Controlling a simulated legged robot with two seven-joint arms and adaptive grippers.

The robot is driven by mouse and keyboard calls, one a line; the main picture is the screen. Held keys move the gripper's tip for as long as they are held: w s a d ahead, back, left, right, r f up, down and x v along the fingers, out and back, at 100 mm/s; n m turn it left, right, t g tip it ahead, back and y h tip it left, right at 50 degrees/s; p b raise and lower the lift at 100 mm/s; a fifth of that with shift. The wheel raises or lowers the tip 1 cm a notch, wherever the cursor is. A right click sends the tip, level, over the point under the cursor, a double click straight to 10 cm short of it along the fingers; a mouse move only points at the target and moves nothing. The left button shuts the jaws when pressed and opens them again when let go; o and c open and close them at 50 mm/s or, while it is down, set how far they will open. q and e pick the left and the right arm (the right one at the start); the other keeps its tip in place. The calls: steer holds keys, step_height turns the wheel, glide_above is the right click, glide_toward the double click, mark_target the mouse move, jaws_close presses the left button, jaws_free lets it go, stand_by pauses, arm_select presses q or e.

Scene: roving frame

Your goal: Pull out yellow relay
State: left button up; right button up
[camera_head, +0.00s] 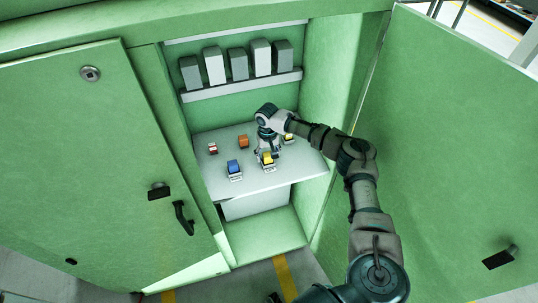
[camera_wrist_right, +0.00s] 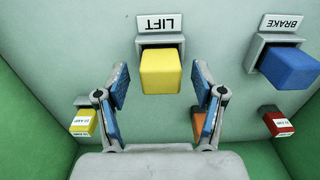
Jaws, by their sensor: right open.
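The yellow relay (camera_wrist_right: 161,73) sits in a grey socket beside the LIFT label in the right wrist view. It also shows in the head view (camera_head: 267,158), at the front of the pale panel. My right gripper (camera_wrist_right: 160,85) is open, with one blue-padded finger on each side of the relay. A gap shows between each finger and the relay, so it is not gripped. In the head view my right gripper (camera_head: 268,150) is over the panel, partly hiding the relay's surroundings. My left gripper is not in view.
A blue relay (camera_wrist_right: 290,68) sits beside the BRAKE label. A red fuse (camera_wrist_right: 278,122), an orange block (camera_wrist_right: 199,125) and a smaller yellow fuse (camera_wrist_right: 83,122) are on the same panel (camera_head: 258,184). Several grey boxes (camera_head: 238,64) stand on a shelf inside the green cabinet.

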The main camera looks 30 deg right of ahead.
mark_target(268, 154)
steer(key=shift+a+f, duration=0.25)
steer(key=shift+a, duration=0.15)
steer(key=shift+d+f, duration=0.1)
steer(key=shift+d, duration=0.55)
steer(key=c, duration=1.2)
steer(key=shift+c, duration=0.2)
steer(key=shift+a+r, duration=0.2)
steer(key=shift+a, duration=0.05)
steer(key=shift+w+r+p, duration=0.1)
steer(key=shift+r+p, duration=0.2)
steer(key=shift+p, duration=0.3)
steer(key=shift+r+p, duration=0.5)
steer(key=shift+p, duration=0.05)
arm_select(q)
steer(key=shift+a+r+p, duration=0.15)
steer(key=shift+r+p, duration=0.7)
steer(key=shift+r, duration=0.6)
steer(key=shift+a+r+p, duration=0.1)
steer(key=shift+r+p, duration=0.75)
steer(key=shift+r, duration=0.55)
arm_select(e)
steer(key=shift+r, duration=1.35)
